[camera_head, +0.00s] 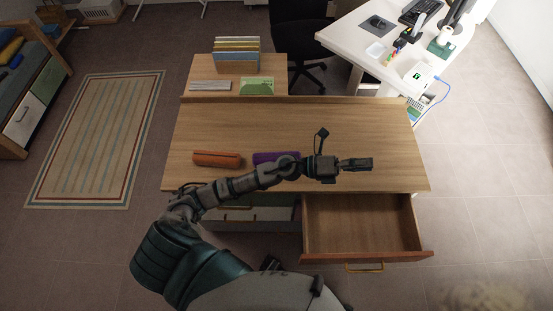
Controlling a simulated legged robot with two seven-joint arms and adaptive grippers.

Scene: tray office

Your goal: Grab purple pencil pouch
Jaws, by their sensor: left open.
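The purple pencil pouch (263,157) lies on the wooden desk top, left of centre. My left forearm passes in front of it and hides its lower and right parts. My left gripper (346,149) is over the desk to the right of the pouch, apart from it. Its fingers are spread and hold nothing. My right gripper is not in view.
An orange pouch (217,159) lies left of the purple one. An open, empty drawer (360,225) juts out at the front right. A file holder (237,55) stands on the raised back shelf (201,75). The desk's middle and right are clear.

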